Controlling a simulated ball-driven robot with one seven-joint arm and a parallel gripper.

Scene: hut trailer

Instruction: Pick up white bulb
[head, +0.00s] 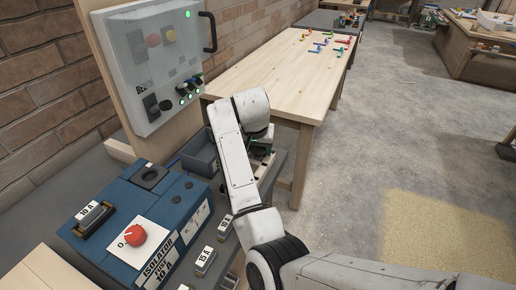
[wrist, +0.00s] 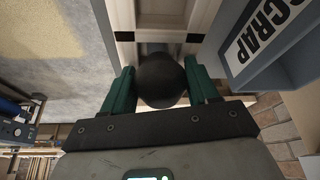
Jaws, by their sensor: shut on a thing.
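My gripper (wrist: 159,67) has two green fingers, closed on either side of a dark round thing (wrist: 161,82) in the wrist view. It looks nearly black there, in shadow, and I cannot tell whether it is the white bulb. A pale framed tray or rack lies beyond the fingers. In the head view my gripper (head: 261,148) points down at the bench beside the grey bin, mostly hidden by my white arm. What it holds cannot be seen there. No white bulb shows clearly in either view.
A grey-blue bin (wrist: 253,78) labelled SCRAP stands close to the right of my fingers. The blue isolator box (head: 140,215) and several labelled fuses are at the front left. A control panel (head: 155,60) hangs behind.

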